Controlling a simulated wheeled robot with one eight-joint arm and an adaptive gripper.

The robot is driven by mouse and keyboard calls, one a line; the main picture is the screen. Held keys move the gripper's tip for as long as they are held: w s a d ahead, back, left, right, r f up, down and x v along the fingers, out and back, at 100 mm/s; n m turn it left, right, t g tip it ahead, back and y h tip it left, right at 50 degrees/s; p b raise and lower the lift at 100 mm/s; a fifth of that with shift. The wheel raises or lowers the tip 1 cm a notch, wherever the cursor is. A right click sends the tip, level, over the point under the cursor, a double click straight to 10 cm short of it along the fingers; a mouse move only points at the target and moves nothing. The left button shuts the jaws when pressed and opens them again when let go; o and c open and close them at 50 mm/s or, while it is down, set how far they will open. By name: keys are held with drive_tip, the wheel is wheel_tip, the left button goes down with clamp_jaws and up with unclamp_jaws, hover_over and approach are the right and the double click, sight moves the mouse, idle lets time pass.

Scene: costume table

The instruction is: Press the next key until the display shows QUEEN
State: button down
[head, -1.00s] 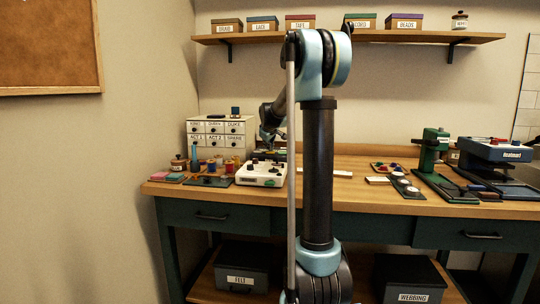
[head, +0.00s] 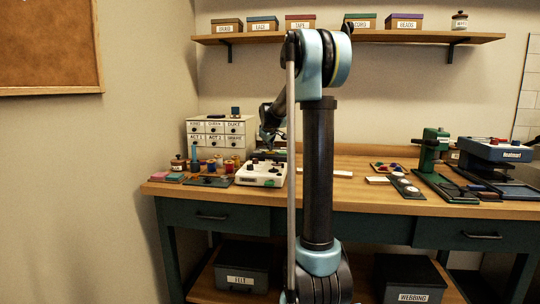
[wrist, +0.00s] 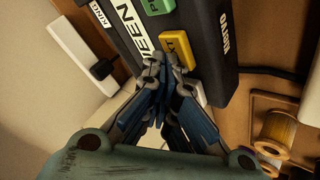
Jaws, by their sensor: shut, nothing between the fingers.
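A yellow key (wrist: 180,48) on the device shows the letters XT. A green key (wrist: 158,5) sits above it, partly cut off. My gripper (wrist: 167,66) is shut and empty, with its fingertips at the yellow key's lower-left edge. I cannot tell whether they touch it. In the head view, my arm hides much of the device.
Small white drawers (head: 216,130) stand behind at the left of the workbench. A white box with knobs (head: 262,174) sits in front. Thread spools (wrist: 277,128) lie to the right in the wrist view. A green press (head: 432,152) stands farther right.

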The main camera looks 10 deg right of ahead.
drive_tip(key=shift+r, duration=0.65)
drive_tip(key=shift+r, duration=0.15)
drive_tip(key=shift+r, duration=2.4)
